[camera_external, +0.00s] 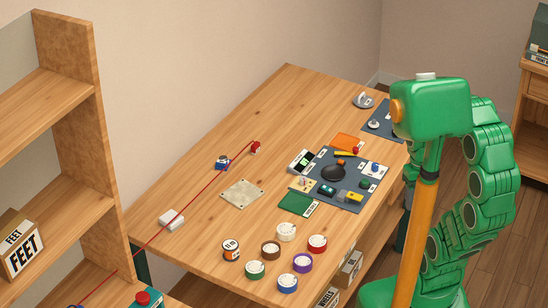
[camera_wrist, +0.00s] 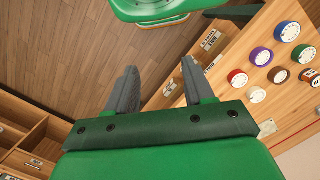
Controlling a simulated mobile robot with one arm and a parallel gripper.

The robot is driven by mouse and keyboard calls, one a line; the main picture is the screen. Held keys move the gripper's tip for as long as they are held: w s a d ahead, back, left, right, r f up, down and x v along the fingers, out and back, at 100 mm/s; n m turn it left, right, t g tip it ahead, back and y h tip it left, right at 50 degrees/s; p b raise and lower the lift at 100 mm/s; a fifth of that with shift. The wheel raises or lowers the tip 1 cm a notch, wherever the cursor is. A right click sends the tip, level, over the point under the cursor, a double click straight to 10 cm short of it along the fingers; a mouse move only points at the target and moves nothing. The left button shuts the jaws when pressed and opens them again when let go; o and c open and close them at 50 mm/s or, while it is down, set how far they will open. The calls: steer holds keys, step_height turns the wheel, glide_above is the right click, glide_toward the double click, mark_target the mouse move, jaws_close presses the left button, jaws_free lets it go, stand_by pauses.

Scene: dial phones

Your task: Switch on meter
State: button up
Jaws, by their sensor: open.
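A small white device with a dark face and a green display (camera_external: 303,160), which looks like the meter, lies on the wooden table (camera_external: 200,190) at the left edge of a dark mat (camera_external: 345,200). Its switch is too small to make out, so I cannot tell whether it is on. In the wrist view my gripper (camera_wrist: 158,66) is open and empty, its two grey fingers spread above the wooden floor beside the table. The device cannot be made out in the wrist view. In the external view my gripper is largely hidden by my body.
Several coloured round dials, such as a red one (camera_external: 317,243), stand at the table's near end. A black pan-like thing (camera_external: 333,172) and a green card (camera_external: 298,204) lie near the meter. A red cord (camera_external: 195,203) crosses the table's left side. A shelf (camera_external: 75,150) stands left.

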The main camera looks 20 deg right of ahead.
steer(key=shift+w, duration=0.2)
steer(key=c, duration=0.5)
steer(key=w, duration=0.3)
steer(key=shift+w+a+m, duration=0.25)
steer(key=shift+a+m, duration=0.1)
steer(key=shift+m, duration=0.05)
jaws_close()
steer(key=w+a+f+m+t, duration=0.1)
steer(key=w+a+f+m, duration=0.1)
steer(key=w, duration=0.9)
steer(key=w+a+f+m+t+y, duration=0.1)
steer(key=w+a+f+m, duration=0.2)
steer(key=w, duration=0.9)
steer(key=w+a+f+m+t, duration=0.1)
steer(key=w+a+f+m, duration=0.2)
steer(key=w, duration=0.9)
steer(key=shift+a+f+y, duration=0.3)
steer(key=shift+a+f, duration=0.65)
